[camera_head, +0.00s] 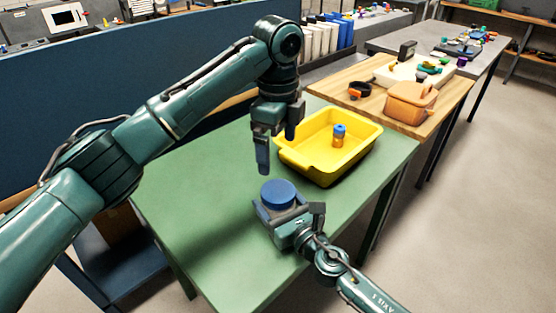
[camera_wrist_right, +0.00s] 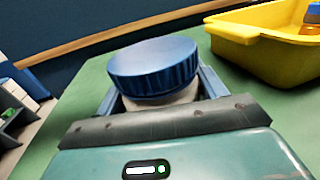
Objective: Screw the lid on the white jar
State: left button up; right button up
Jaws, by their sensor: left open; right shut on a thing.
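The white jar (camera_wrist_right: 162,99) stands on the green table, between the fingers of my right gripper (camera_wrist_right: 160,95). Its blue ribbed lid (camera_wrist_right: 153,66) sits on top and covers its mouth; the lid also shows in the head view (camera_head: 279,193). I cannot tell how far the threads are engaged. In the head view my right gripper (camera_head: 285,212) is shut on the jar and hides most of its body. My left gripper (camera_head: 276,150) is open and empty, pointing down above the lid and clear of it.
A yellow tray (camera_head: 300,163) stands behind the jar, holding a small orange jar with a blue lid (camera_head: 339,135). The green table (camera_head: 195,190) is bare to the left. A wooden table (camera_head: 345,75) beyond carries an orange container (camera_head: 410,103).

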pick_arm(q)
jog(key=shift+r, duration=0.35)
pick_arm(e)
jog(key=o, duration=1.9)
jog(key=shift+o, duration=0.2)
jog(key=b+v, duration=0.1)
jog(key=v, duration=1.1)
jog(key=shift+s+f, duration=0.15)
jog(key=shift+s, duration=0.05)
pick_arm(q)
jog(key=shift+f, duration=0.55)
pick_arm(e)
jog(key=shift+s+d, duration=0.25)
jog(key=shift+s, duration=0.15)
